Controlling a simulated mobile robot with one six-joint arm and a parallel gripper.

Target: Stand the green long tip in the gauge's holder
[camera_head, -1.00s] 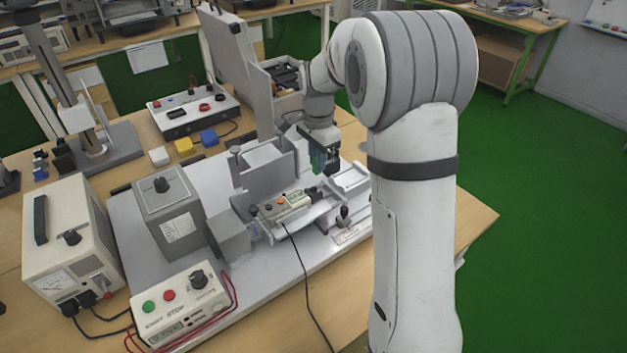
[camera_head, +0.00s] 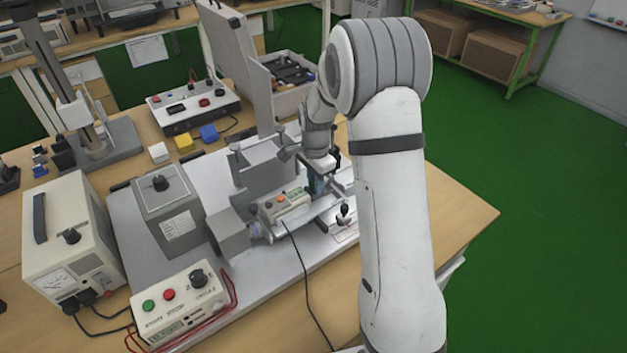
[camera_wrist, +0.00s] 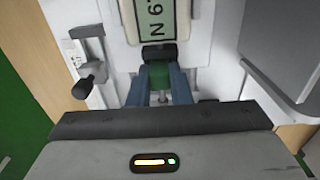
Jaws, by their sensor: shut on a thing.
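The gauge (camera_head: 287,205) is a cream box with an orange button, lying on the grey fixture. Its display end shows in the wrist view (camera_wrist: 160,18), with a dark block (camera_wrist: 158,55) at its near end; I cannot tell whether that block is the holder. My gripper (camera_head: 317,186) is low beside the gauge's right end. In the wrist view my gripper (camera_wrist: 166,84) has its two blue fingers shut on the green long tip (camera_wrist: 177,74), just below the dark block. The tip's lower end is hidden, and I cannot tell whether it touches the holder.
A black-knobbed lever (camera_head: 345,213) stands right of the gauge; it also shows in the wrist view (camera_wrist: 92,75). A grey upright housing (camera_head: 268,172) stands behind the gauge. A control box (camera_head: 190,302) and grey block (camera_head: 167,215) are at left. A cable runs forward from the gauge.

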